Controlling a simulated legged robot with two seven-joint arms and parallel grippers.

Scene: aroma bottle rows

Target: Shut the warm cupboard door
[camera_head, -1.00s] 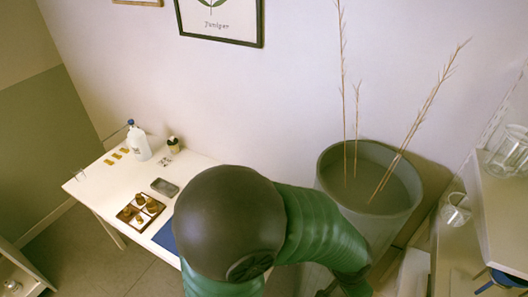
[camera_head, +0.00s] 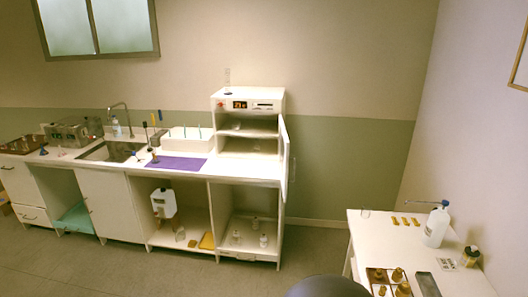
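The warm cupboard (camera_head: 248,104) is a white box with a small lit display, standing at the right end of the white counter. Its door (camera_head: 284,158) is open, swung out toward me at the right side and seen nearly edge-on. The shelves inside show, with a few small items on the upper one. Neither of my grippers is in view. A dark rounded part of my own arm shows at the bottom edge, well short of the cupboard.
A white side table (camera_head: 401,246) with a wash bottle (camera_head: 436,226) and a divided tray stands at the right. The counter holds a sink (camera_head: 112,151) and a purple mat (camera_head: 176,166). Open shelves are below. Grey floor (camera_head: 200,275) is clear in front.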

